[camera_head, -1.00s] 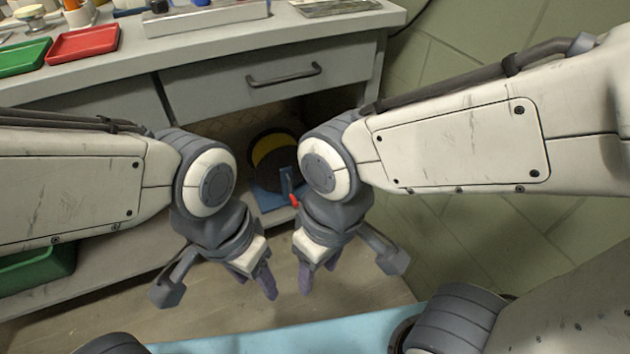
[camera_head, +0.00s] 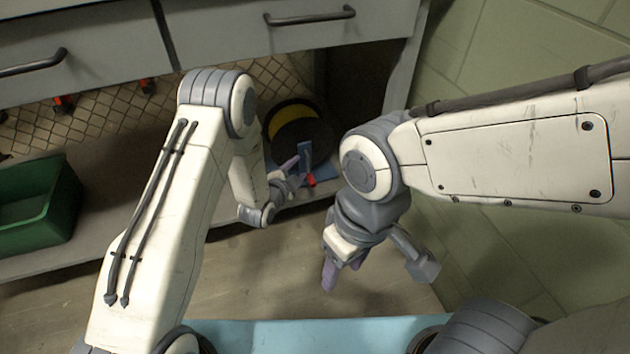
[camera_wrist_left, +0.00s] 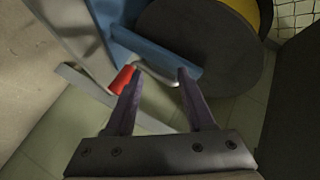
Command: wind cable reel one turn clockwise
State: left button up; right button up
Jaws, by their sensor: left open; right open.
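The cable reel (camera_head: 298,128) has dark round flanges with yellow between them. It stands on the low shelf under the bench, beside a blue stand (camera_head: 306,158). A crank with a red handle (camera_head: 311,181) is at its front. In the left wrist view the red handle (camera_wrist_left: 122,80) and its bent metal rod (camera_wrist_left: 160,75) show close ahead. My left gripper (camera_wrist_left: 158,76) is open, its fingertips close to the rod, with the red handle just outside the left finger. Whether they touch is unclear. My right gripper (camera_head: 328,284) hangs above the floor, away from the reel.
A green bin (camera_head: 35,205) stands on the low shelf at the left. Drawers with a dark handle (camera_head: 310,16) are above the reel. The cabinet side panel (camera_head: 398,75) bounds the space right of it. The wooden floor in front is clear.

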pick_arm(q)
jog(key=f, duration=0.1)
jog(key=a+f, duration=0.1)
jog(key=f+m+t, duration=0.1)
jog(key=shift+s+a+f, duration=0.15)
jog(key=shift+s+f, duration=0.1)
jog(key=shift+f, duration=0.05)
jog(key=s+d+f+m+t+h, duration=0.2)
jog(key=s+f+m+t+h, duration=0.1)
jog(key=s+m, duration=0.15)
jog(key=b+x, duration=0.2)
jog(key=x, duration=0.2)
jog(key=b+x, duration=0.3)
jog(key=x, duration=0.1)
jog(key=shift+d+r, duration=0.25)
jog(key=shift+w+d+r+n, duration=0.15)
jog(key=shift+w+d+n, duration=0.1)
jog(key=shift+w, duration=0.25)
pick_arm(e)
notch_tip(320, 180, down, 6)
pick_arm(q)
grip_shut()
jog(key=shift+a, duration=0.1)
